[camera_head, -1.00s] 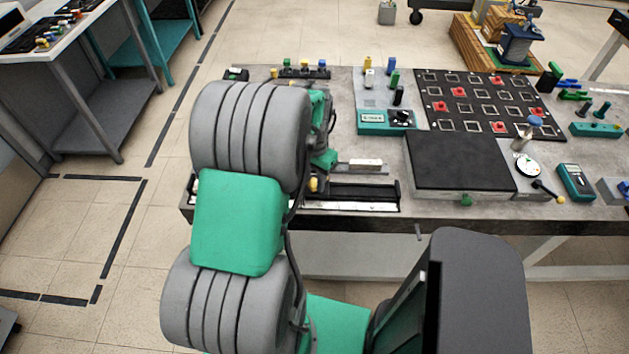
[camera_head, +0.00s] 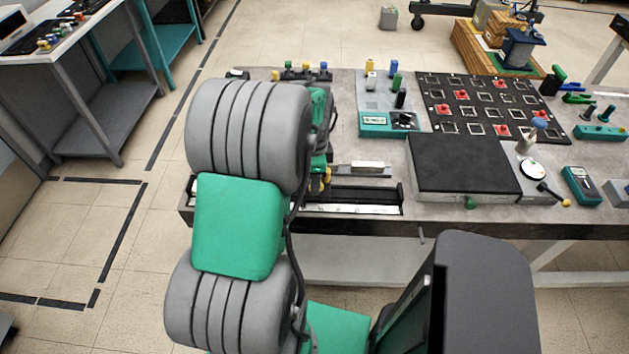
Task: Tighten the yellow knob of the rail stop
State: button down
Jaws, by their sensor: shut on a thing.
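The yellow knob (camera_head: 327,175) of the rail stop shows in the head view as a small yellow patch just right of my arm. It sits over the dark rail (camera_head: 365,194) at the front left of the workbench. My gripper (camera_head: 319,184) is down at the knob and shut on it. My green and grey arm links hide most of the gripper, the rail stop body and the left part of the rail. The fingertips are small and partly covered.
A black flat box (camera_head: 462,165) with a green front knob lies right of the rail. A teal-fronted control box (camera_head: 388,122) and a black grid board (camera_head: 488,104) stand behind. A silver block (camera_head: 366,168) lies close behind the rail.

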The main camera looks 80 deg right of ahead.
jog(key=shift+d+m, duration=0.1)
jog(key=shift+m, duration=0.4)
jog(key=c, duration=1)
grip_release()
notch_tip(320, 180, up, 8)
jog(key=shift+f+b, duration=0.1)
jog(key=shift+b, duration=0.55)
jog(key=shift+w, duration=0.1)
